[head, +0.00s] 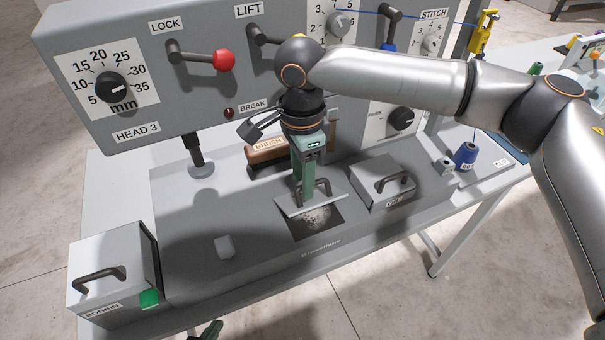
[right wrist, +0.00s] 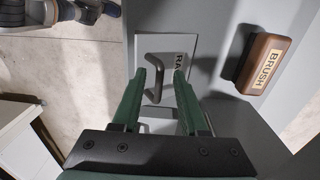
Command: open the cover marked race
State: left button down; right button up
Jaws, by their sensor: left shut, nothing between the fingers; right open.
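The race cover (head: 284,206) is a light flat plate with a dark bar handle (head: 325,185), in the middle of the machine bed. A dark opening (head: 316,222) with pale lint shows at its front edge. In the right wrist view the cover (right wrist: 190,45) carries a label reading "RA", the rest hidden by a finger. My right gripper (head: 305,190) points down at the handle, open. In the right wrist view its fingers (right wrist: 166,82) stand either side of the handle (right wrist: 150,68); contact cannot be told. My left gripper (head: 207,331) is shut and empty at the bottom edge, mostly out of view.
A brush (head: 266,150) lies behind the cover. Another handled lidded box (head: 383,184) stands to the right, and the bobbin box (head: 115,270) at front left. A small pale block (head: 224,246) lies on the bed. The panel with levers (head: 200,55) and dials rises behind.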

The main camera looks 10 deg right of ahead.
jog(key=shift+c, duration=0.2)
grip_shut()
dwell(1.1)
